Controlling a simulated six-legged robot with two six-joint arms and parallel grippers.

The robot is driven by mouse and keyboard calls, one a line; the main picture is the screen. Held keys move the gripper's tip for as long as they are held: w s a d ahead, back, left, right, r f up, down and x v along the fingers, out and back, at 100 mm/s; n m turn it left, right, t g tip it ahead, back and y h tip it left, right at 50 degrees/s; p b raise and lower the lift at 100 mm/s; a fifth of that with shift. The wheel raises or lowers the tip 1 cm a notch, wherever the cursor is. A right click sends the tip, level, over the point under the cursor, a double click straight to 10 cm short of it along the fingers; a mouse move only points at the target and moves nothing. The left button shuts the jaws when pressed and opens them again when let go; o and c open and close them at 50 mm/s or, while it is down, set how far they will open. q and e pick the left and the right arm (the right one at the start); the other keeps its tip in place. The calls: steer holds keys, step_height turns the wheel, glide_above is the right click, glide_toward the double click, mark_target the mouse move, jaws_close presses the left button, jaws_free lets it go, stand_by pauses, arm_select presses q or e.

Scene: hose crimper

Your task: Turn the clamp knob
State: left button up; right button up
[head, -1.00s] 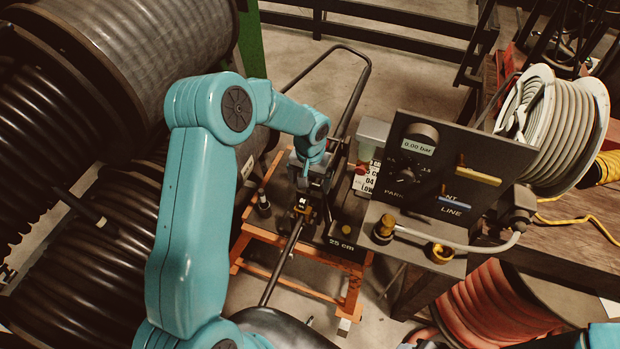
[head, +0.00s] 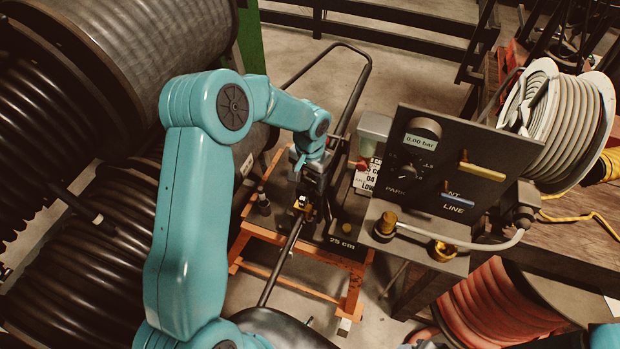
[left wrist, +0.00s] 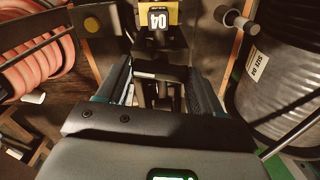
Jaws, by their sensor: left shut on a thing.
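My left gripper (head: 310,180) points down over the crimper on the orange-framed stand, beside the black hose (head: 281,262). In the left wrist view its fingers (left wrist: 163,88) stand on both sides of a dark part, which I take to be the clamp knob (left wrist: 161,92). The gripper is shut on it. The knob is mostly hidden by the gripper in the head view. My right gripper is not in view.
A control panel (head: 446,160) with a gauge reading 0.00 bar stands to the right. A small red part (head: 362,164) and a white label card (head: 368,176) are close right of the gripper. Large hose reels (head: 80,215) crowd the left.

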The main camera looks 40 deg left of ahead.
arm_select(q)
steer(key=m+b, duration=0.1)
steer(key=m, duration=0.1)
steer(key=shift+m, duration=0.4)
steer(key=m, duration=0.3)
steer(key=shift+m+b, duration=0.3)
steer(key=shift+b, duration=0.05)
steer(key=m, duration=0.3)
steer(key=shift+r+m, duration=0.1)
steer(key=shift+m, duration=0.2)
steer(key=m, duration=0.3)
steer(key=shift+w+m, duration=0.1)
steer(key=shift+m, duration=0.3)
steer(key=m, duration=0.6)
steer(key=m+p, duration=0.1)
steer(key=m, duration=0.2)
steer(key=shift+m, duration=0.3)
steer(key=shift+m+p, duration=0.3)
steer(key=shift+m, duration=1.7)
